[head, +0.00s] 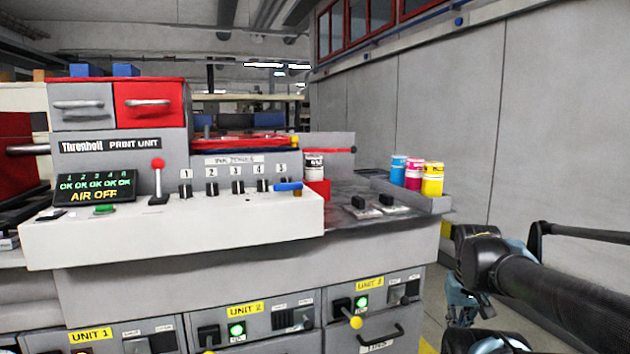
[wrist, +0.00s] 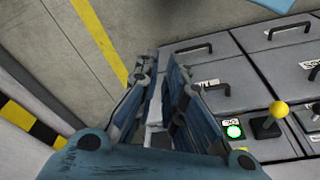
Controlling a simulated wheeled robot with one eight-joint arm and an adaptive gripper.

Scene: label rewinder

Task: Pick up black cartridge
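A white cartridge with a black band (head: 314,166), the only black-marked one in view, stands upright in or behind a red block (head: 318,189) on the machine's top in the head view. Cyan (head: 398,169), magenta (head: 414,174) and yellow (head: 432,179) cartridges stand in a row to its right, near the machine's right end. My gripper (head: 462,302) is low beside the machine's right end, away from the cartridges. No cartridge shows in the wrist view.
Between the cartridges, the dark machine top (head: 345,218) carries small black knobs (head: 358,202). A white control panel (head: 180,229) with switches lies to the left. Drawers with a yellow-knobbed lever (wrist: 278,110) line the machine's front. Open floor (wrist: 50,60) shows beside it.

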